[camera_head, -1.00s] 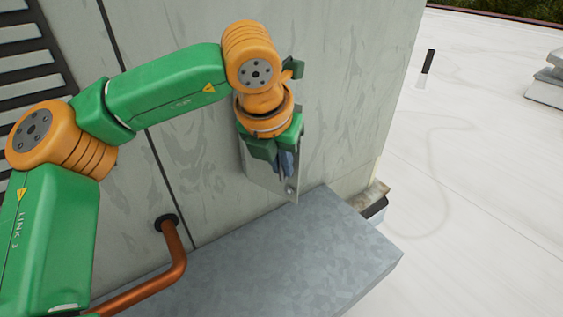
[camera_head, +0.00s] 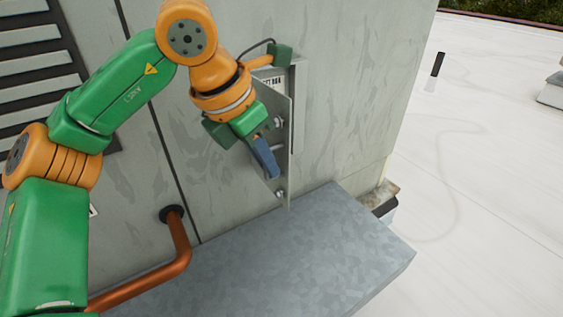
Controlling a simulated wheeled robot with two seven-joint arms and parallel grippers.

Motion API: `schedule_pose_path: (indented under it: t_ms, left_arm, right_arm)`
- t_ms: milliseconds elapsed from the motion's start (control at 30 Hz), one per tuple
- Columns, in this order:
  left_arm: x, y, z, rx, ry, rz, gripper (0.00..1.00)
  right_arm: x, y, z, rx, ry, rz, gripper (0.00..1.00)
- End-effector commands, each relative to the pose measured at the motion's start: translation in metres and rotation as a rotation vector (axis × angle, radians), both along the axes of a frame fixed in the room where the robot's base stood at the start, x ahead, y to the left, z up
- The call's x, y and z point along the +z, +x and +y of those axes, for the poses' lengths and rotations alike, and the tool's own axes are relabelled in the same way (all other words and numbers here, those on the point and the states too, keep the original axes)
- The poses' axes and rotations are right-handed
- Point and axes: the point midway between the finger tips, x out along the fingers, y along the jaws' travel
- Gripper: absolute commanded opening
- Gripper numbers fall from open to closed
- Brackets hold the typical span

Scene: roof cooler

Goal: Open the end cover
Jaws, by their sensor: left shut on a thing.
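The end cover (camera_head: 284,165) is a thin grey metal plate with bright round fasteners on its face, low on the pale cooler wall. It stands swung out from the wall, seen at a steep angle. My left gripper (camera_head: 266,160) is at the left side of the plate, its blue-grey fingers shut on the cover. The fingers hide the exact point of grip. My right gripper is not in view.
A grey metal ledge (camera_head: 270,262) juts out below the cover. A copper pipe (camera_head: 180,250) leaves the wall to the left, near my left arm. Dark louvres (camera_head: 40,65) are at upper left. The white roof on the right is mostly clear.

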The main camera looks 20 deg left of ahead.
Motion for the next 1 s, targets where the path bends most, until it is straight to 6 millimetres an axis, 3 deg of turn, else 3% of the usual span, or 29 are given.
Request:
schedule_pose_path:
  t_ms: [300, 333, 433, 767, 1000]
  left_arm:
    - [0.001, 0.0, 0.0, -0.027, 0.001, 0.003, 0.0]
    - [0.001, 0.0, 0.0, -0.027, 0.002, 0.003, 0.17]
    - [0.001, 0.0, 0.0, -0.026, 0.002, 0.003, 0.41]
    - [0.005, -0.002, 0.001, -0.026, 0.002, 0.001, 0.41]
    - [0.052, -0.017, 0.01, -0.025, 0.0, 0.001, 0.41]
  right_arm:
    - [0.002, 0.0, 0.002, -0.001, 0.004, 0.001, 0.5]
    - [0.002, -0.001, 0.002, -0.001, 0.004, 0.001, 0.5]
    - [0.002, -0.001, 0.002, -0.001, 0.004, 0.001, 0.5]
    - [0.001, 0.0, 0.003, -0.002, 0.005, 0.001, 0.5]
    - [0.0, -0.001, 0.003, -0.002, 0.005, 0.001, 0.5]
